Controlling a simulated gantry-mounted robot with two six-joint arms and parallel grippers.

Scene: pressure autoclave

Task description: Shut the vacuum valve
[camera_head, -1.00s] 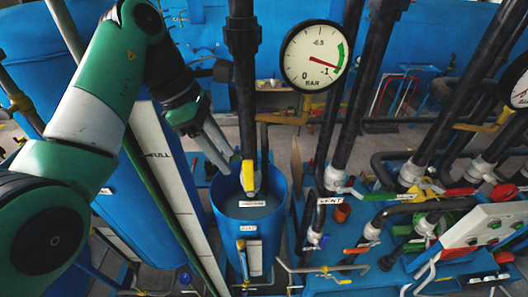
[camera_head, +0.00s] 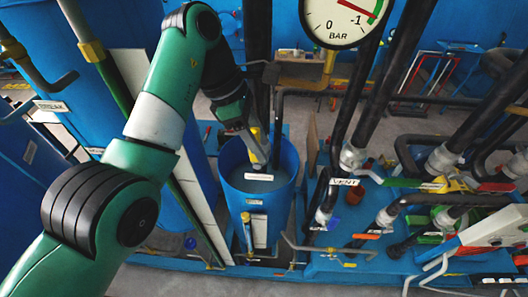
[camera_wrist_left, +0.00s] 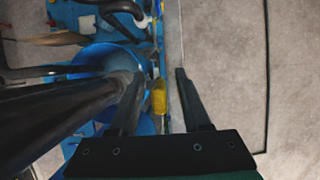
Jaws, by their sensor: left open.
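No label naming the vacuum valve is readable. My right gripper is in neither view.
A round pressure gauge (camera_head: 341,18) marked BAR hangs above; its needle points near -1. To the right, a blue bench (camera_head: 330,262) carries pipes, a VENT label (camera_head: 344,181) and several coloured valve handles. Black vertical pipes stand close on the gripper's right.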

